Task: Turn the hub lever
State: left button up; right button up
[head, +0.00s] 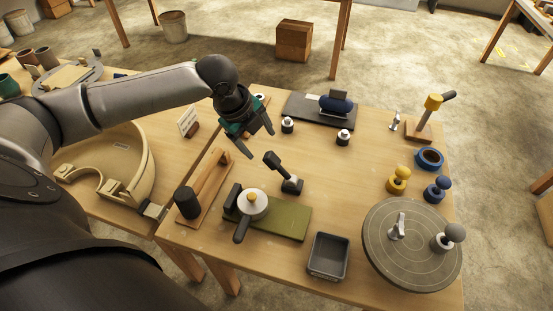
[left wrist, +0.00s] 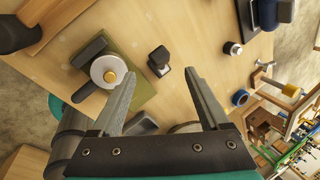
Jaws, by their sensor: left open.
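The hub is a pale round disc (head: 252,206) with a yellow cap, on an olive-green plate (head: 290,222) near the table's front. Its dark lever (head: 241,232) points toward the front edge in the head view. The left wrist view also shows the hub (left wrist: 101,70), left of my fingers, with the lever (left wrist: 84,93) beside it. My left gripper (head: 260,143) is open and empty, above the table and behind the hub, apart from it. It also shows in the left wrist view (left wrist: 161,68).
A black angled post (head: 283,172) stands just behind the plate, near my fingers' line. A wooden board with a dark knob (head: 187,202) is at left. A grey tray (head: 328,257) and a round turntable (head: 412,262) are at right. The table's middle is clear.

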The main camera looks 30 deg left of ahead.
aim_at(273, 164)
pick_arm(q)
jog(key=x, duration=0.4)
jog(key=shift+s+d+b, duration=0.15)
jog(key=shift+s+b, duration=0.05)
jog(key=shift+b, duration=0.2)
jog(key=b+x, duration=0.2)
jog(key=x, duration=0.6)
jog(key=shift+w, duration=0.1)
jog(key=shift+w+f, duration=0.3)
jog(key=shift+f, duration=0.4)
pick_arm(e)
jog(key=shift+f, duration=1.7)
pick_arm(q)
jog(key=c, duration=0.6)
grip_shut()
pick_arm(e)
jog(key=shift+s, duration=0.2)
